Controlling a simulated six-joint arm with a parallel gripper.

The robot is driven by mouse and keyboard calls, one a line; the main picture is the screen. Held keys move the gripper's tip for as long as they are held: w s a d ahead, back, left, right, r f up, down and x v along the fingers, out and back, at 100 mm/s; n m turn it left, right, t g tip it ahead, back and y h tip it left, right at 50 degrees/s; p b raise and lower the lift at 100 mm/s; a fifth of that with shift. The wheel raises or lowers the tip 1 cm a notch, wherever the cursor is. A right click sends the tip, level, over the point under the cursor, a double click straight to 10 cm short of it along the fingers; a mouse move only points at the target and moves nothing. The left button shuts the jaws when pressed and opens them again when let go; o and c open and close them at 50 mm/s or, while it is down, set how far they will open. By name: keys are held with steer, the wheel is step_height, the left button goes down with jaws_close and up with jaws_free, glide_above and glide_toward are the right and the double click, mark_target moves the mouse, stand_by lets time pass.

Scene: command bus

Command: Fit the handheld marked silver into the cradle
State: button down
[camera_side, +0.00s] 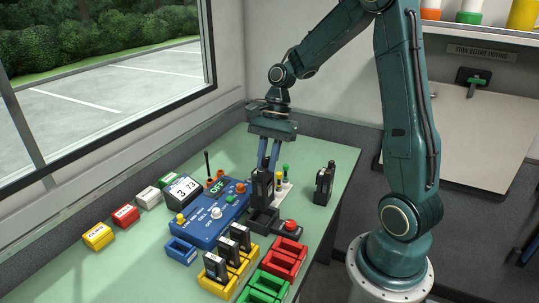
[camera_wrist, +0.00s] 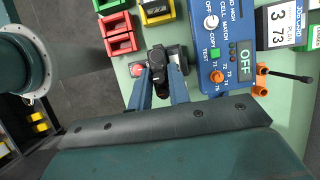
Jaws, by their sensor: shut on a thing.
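My gripper (camera_side: 268,165) is shut on a black handheld (camera_side: 262,187) and holds it upright at or just above the dark cradle (camera_side: 264,221) on the green table. In the side view its lower end overlaps the cradle, and I cannot tell whether it is seated. No silver mark is readable on it. In the wrist view my gripper (camera_wrist: 161,84) has both blue fingers around the handheld (camera_wrist: 157,60), which hides much of the cradle (camera_wrist: 177,52). Another black handheld (camera_side: 324,184) stands on the table to the right.
A blue console (camera_side: 208,216) with knobs lies left of the cradle. A red button (camera_side: 290,226) is on its right. A yellow rack (camera_side: 228,272) holds several handhelds. Red trays (camera_side: 284,258) and green trays (camera_side: 262,288) are in front.

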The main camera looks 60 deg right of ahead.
mark_target(268, 182)
steer(key=shift+f, duration=3.75)
stand_by(0.8)
steer(key=c, duration=0.9)
jaws_free()
steer(key=shift+r, duration=0.1)
steer(key=shift+r, duration=3.45)
